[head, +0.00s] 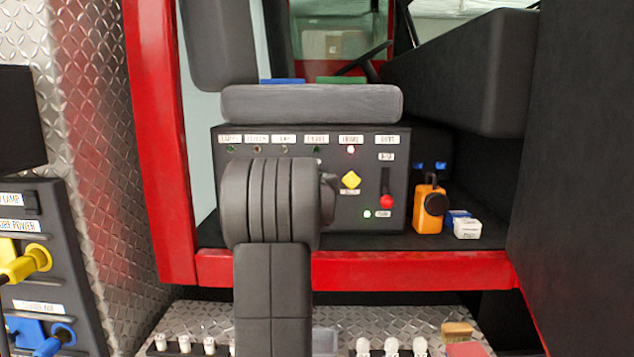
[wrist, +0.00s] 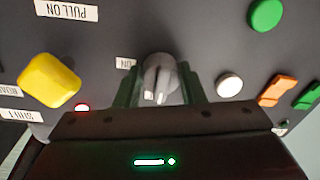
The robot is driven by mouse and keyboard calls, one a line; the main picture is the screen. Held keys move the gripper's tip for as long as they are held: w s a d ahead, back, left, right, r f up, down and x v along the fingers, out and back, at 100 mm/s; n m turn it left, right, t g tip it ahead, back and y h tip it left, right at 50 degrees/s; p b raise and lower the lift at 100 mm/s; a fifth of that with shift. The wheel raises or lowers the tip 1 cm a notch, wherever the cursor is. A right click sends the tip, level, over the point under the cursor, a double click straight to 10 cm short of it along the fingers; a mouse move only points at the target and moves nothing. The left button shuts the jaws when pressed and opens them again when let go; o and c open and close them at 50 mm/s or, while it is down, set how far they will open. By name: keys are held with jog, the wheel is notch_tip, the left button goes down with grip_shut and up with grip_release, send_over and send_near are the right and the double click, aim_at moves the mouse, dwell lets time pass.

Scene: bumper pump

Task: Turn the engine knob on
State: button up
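In the wrist view, a grey knob (wrist: 158,80) stands out from the dark control panel, beside a small white ON label (wrist: 126,63). The two dark fingers of my gripper (wrist: 161,90) are on either side of the knob, with no clear gap between them and it. The lettering appears upside down in this view. In the head view, the panel (head: 372,215) sits in the red-framed cab. My arm covers its left part, hiding the knob and most of my gripper.
In the wrist view, a yellow knob (wrist: 49,82), a lit red light (wrist: 82,107), a white button (wrist: 229,85) and a green button (wrist: 266,14) are near my gripper. In the head view, a red-tipped lever (head: 386,200) and an orange device (head: 428,210) stand to the right.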

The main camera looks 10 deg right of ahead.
jog(key=shift+f+b, duration=0.1)
jog(key=shift+b, duration=0.25)
jog(key=m+b, duration=0.2)
jog(key=shift+a+f+m+b, duration=0.1)
jog(key=shift+f+m+b, duration=0.05)
jog(key=shift+m+b, duration=0.25)
jog(key=m+b, duration=0.1)
jog(key=m, duration=0.3)
jog(key=shift+m+b, duration=0.3)
jog(key=shift+b, duration=0.05)
jog(key=m, duration=0.5)
jog(key=shift+a+r+m+t+h, duration=0.2)
jog(key=shift+r+m+t+h, duration=0.1)
jog(key=shift+m, duration=0.1)
jog(key=m, duration=0.5)
jog(key=shift+p, duration=0.35)
jog(key=shift+m+h, duration=0.3)
jog(key=shift+m, duration=0.1)
jog(key=o, duration=1)
